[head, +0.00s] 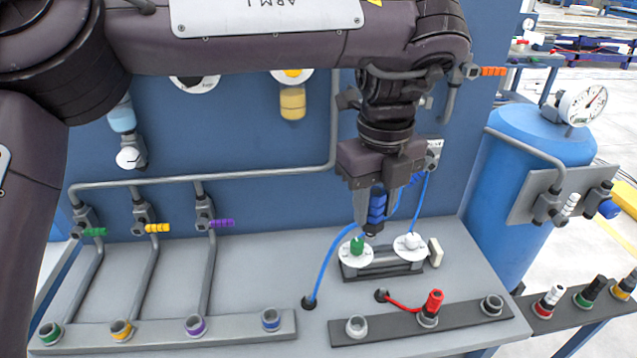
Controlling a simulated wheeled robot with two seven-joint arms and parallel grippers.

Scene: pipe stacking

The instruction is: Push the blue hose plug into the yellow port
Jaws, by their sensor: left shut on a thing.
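My left gripper (370,220) points down in the head view and is shut on the blue hose plug (377,206). The plug is upright, with its dark tip just above the small panel with the green knob. The blue hose (325,262) rises from a hole in the bench top and passes behind the gripper. The yellow port (122,329) is an upright yellow-ringed socket in the grey strip at the front left, well to the left of the plug. It looks empty. My right gripper is not in view.
A red plug (432,303) stands in the dark strip at right. The bench top between is mostly clear.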

